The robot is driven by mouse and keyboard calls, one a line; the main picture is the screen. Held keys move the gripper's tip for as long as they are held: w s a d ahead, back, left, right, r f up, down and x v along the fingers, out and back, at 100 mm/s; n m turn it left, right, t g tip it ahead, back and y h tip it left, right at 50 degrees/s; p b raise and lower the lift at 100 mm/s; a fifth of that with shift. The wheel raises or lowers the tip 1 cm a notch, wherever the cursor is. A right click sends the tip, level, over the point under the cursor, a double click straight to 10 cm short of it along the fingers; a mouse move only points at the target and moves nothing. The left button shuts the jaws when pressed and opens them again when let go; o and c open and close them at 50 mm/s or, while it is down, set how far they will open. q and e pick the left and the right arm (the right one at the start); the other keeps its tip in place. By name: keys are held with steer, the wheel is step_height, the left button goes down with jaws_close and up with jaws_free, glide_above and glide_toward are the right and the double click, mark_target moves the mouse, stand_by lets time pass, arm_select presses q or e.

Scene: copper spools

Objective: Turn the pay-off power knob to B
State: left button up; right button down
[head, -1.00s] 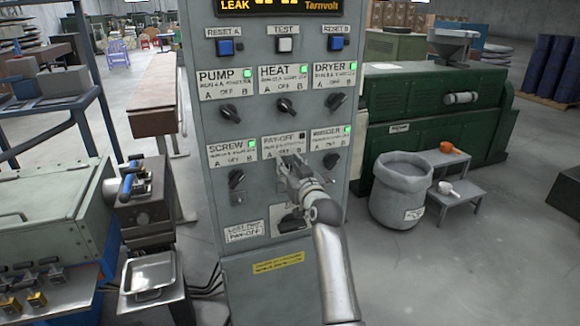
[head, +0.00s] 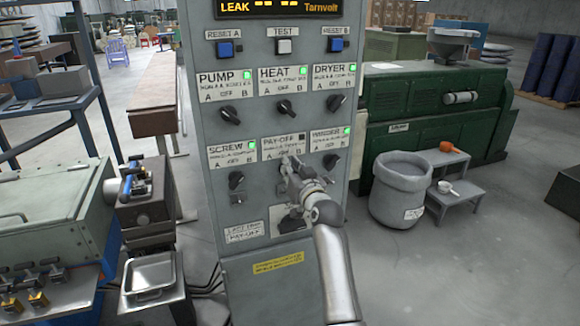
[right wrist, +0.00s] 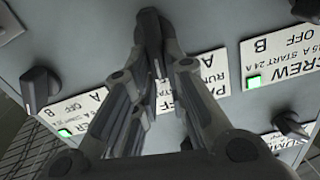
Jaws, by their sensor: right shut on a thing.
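The pay-off plate (head: 284,147) is in the middle of the lower knob row on the grey control cabinet, marked A, OFF and B. Its small lamp (head: 302,136) is dark. My right gripper (head: 287,165) is at the pay-off knob just below this plate and hides it in the head view. In the right wrist view, the panel appears upside down, and the dark pay-off knob (right wrist: 149,28) is between the closed fingertips of my right gripper (right wrist: 152,55). The fingers hide much of the plate, so I cannot tell which mark the knob points at. My left gripper is out of view.
The screw knob (head: 236,180) is close on the left and the winder knob (head: 331,161) close on the right; both have green lamps. The pump (head: 229,115), heat (head: 285,106) and dryer (head: 335,103) knobs are above. A grey bin (head: 400,190) stands right of the cabinet.

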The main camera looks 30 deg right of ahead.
steer(key=shift+s+d+f+m+p, duration=0.15)
steer(key=shift+m+p, duration=0.3)
steer(key=shift+m, duration=0.75)
steer(key=shift+d+f+m+p, duration=0.1)
steer(key=shift+d+m+p, duration=0.25)
steer(key=shift+m, duration=0.85)
steer(key=shift+s+d+f+m+p, duration=0.15)
steer(key=shift+m+p, duration=0.35)
steer(key=shift+m, duration=0.7)
steer(key=shift+w, duration=0.1)
steer(key=c, duration=1.5)
jaws_free()
steer(key=shift+o, duration=0.2)
steer(key=v, duration=1.2)
